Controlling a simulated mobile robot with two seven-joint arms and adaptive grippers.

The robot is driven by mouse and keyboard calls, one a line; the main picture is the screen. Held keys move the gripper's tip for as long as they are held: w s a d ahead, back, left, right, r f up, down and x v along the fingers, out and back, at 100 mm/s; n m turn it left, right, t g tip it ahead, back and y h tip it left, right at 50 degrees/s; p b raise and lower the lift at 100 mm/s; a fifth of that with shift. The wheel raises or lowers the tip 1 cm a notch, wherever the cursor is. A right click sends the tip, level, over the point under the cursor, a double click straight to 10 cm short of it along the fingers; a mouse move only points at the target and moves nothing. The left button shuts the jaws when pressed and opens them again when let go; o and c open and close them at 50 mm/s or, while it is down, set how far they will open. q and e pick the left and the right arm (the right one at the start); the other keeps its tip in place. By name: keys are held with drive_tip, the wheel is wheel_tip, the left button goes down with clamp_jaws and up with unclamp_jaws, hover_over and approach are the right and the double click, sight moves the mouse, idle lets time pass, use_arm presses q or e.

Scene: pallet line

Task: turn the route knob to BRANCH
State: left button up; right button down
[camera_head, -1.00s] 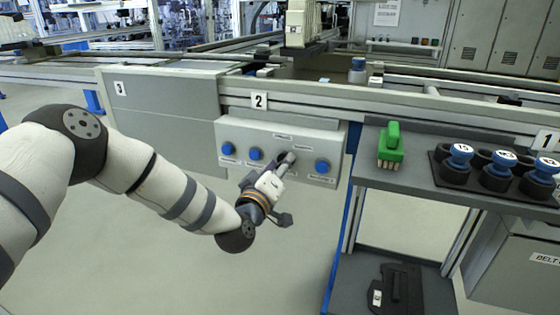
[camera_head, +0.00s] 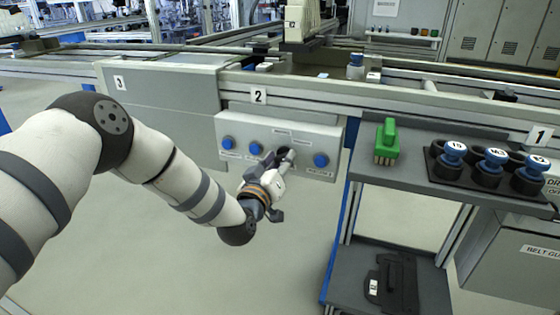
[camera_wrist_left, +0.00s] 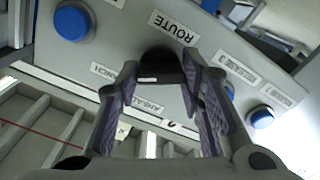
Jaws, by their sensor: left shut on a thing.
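The grey control box (camera_head: 230,128) is on the front of the line, below the plate marked 2. The dark route knob (camera_wrist_left: 162,60) is on its face beside the ROUTE label (camera_wrist_left: 174,27) in the left wrist view. My left gripper (camera_head: 286,158) is at the box, its fingers shut around the knob, which is mostly hidden in the head view. In the wrist view a short white mark shows on the knob's edge. Labels lie to either side of it, one reading BRANCH (camera_wrist_left: 108,72). I cannot tell which setting the knob points to.
Blue buttons (camera_head: 320,160) flank the knob on the same box. To the right, a shelf (camera_head: 400,178) holds a green block-shaped tool (camera_head: 387,142) and a dark rack with several blue-capped pieces (camera_head: 491,160). A black part (camera_head: 393,285) lies on the lower shelf. Open floor lies below the box.

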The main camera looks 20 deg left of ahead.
use_arm(q)
drive_tip(key=o, duration=1.2)
drive_tip(key=shift+c, duration=0.2)
drive_tip(key=s, duration=1.2)
drive_tip(key=shift+a, duration=0.2)
